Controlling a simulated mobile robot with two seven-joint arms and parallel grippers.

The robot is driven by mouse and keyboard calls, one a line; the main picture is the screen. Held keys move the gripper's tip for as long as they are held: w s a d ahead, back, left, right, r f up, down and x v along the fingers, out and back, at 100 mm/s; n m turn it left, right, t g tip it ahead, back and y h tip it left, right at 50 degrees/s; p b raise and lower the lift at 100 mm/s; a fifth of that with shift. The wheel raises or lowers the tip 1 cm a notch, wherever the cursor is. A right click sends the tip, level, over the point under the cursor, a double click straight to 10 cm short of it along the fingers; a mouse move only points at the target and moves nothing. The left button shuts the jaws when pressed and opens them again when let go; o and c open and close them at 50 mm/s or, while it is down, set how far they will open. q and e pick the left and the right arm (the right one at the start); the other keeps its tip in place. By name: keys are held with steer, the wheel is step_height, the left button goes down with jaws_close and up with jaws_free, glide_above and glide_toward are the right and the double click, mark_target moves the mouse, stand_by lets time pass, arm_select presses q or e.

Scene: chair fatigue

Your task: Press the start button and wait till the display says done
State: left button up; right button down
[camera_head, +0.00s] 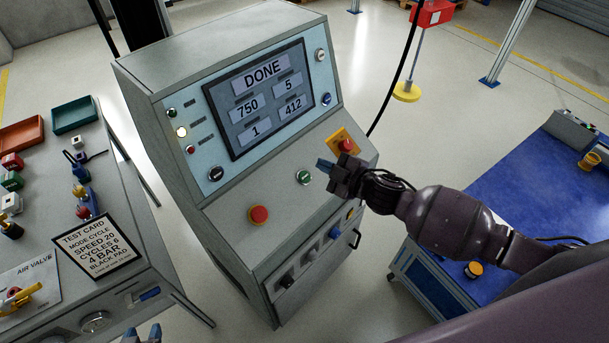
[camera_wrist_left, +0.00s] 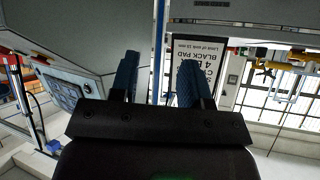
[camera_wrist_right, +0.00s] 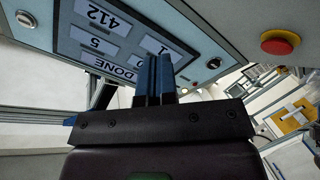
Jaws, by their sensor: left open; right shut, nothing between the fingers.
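The console's display (camera_head: 265,95) reads DONE on its top line, with the fields 750, 5, 1 and 412 below. It shows upside down in the right wrist view (camera_wrist_right: 100,30). A green button (camera_head: 304,177), which looks like the start button, sits on the sloping panel. My right gripper (camera_head: 324,165) is shut and empty, just up and right of that button and apart from it in the picture. Its blue fingers are together in the right wrist view (camera_wrist_right: 153,75). My left gripper (camera_head: 143,335) is open and empty at the bottom edge; its fingers stand apart in the left wrist view (camera_wrist_left: 157,78).
A red button (camera_head: 259,215) sits lower left on the panel, and another red button (camera_head: 346,146) on a yellow plate is close to my right gripper. A test card (camera_head: 98,247) stands on the left bench. A blue-topped table (camera_head: 520,195) is at the right.

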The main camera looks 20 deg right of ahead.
mark_target(305, 176)
steer(key=w+f+b, duration=0.1)
steer(key=f, duration=0.1)
steer(key=w+a+f+b, duration=0.1)
steer(key=b, duration=0.1)
steer(key=w+a+f+b, duration=0.1)
steer(key=f, duration=0.1)
steer(key=shift+f, duration=0.35)
arm_select(q)
steer(key=shift+w+d+f+t+b, duration=0.1)
steer(key=shift+w+f+b, duration=0.25)
steer(key=shift+f, duration=0.2)
steer(key=shift+w+f+t+b, duration=0.1)
steer(key=shift+w+f+b, duration=0.15)
steer(key=shift+f, duration=0.35)
steer(key=shift+w+d+f+t+b, duration=0.1)
steer(key=shift+w+f+b, duration=0.15)
steer(key=shift+w+f, duration=0.25)
arm_select(e)
steer(key=shift+w+a+f, duration=0.25)
steer(key=shift+w+f, duration=0.25)
steer(key=shift+f, duration=0.3)
arm_select(q)
steer(key=shift+s+a+f, duration=0.1)
steer(key=shift+s+f, duration=0.05)
steer(key=shift+s, duration=0.05)
arm_select(e)
steer(key=shift+f, duration=0.1)
